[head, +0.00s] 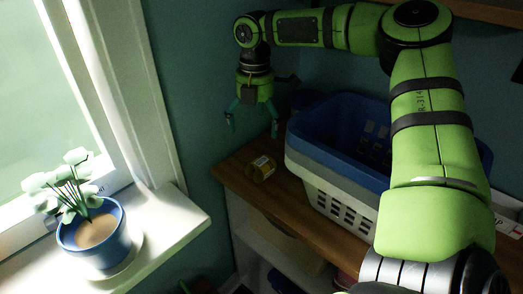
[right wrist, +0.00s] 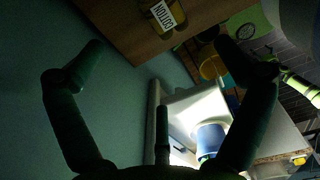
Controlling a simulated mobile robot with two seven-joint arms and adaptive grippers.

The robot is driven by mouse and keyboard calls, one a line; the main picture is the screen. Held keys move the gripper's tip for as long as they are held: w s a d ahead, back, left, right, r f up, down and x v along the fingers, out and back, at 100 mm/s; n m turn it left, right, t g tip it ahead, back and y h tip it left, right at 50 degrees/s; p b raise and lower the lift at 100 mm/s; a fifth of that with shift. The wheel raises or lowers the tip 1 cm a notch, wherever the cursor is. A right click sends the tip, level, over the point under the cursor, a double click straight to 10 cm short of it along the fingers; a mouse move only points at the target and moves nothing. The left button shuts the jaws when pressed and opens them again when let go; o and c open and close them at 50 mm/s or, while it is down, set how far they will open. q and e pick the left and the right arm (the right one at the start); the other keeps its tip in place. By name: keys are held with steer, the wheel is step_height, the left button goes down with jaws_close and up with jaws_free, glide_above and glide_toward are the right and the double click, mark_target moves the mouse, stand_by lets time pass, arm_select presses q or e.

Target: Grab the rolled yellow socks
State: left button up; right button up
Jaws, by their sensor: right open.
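The rolled yellow socks (head: 260,168) lie near the left end of the wooden shelf top, beside the baskets. They show in the right wrist view (right wrist: 160,20) at the top edge, partly cut off, with a white label reading COTTON. My right gripper (head: 252,126) is open and empty, fingers pointing down, above and slightly left of the socks in the head view. Its spread fingers (right wrist: 165,55) frame the lower part of the wrist view, with the socks beyond the fingertips. My left gripper is not in view.
Stacked laundry baskets, blue (head: 335,155) over grey and white (head: 325,195), stand just right of the socks. The teal wall is close behind and left. A blue flowerpot (head: 85,240) with a plant stands on the white windowsill (head: 175,220). Lower shelves lie under the wooden top (head: 300,225).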

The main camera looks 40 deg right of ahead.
steer(key=b, duration=0.5)
glide_above(258, 160)
steer(key=f, duration=0.6)
steer(key=shift+w+f, duration=0.2)
steer(key=shift+w, duration=0.2)
steer(key=shift+f, duration=0.1)
steer(key=shift+s+a+f+p, duration=0.2)
steer(key=shift+s+f+p, duration=0.1)
steer(key=shift+f, duration=0.15)
steer(key=f, duration=0.3)
steer(key=f+p, duration=0.1)
steer(key=shift+d+f, duration=0.35)
steer(key=shift+f, duration=0.45)
steer(key=shift+a, duration=0.1)
steer(key=c, duration=1.2)
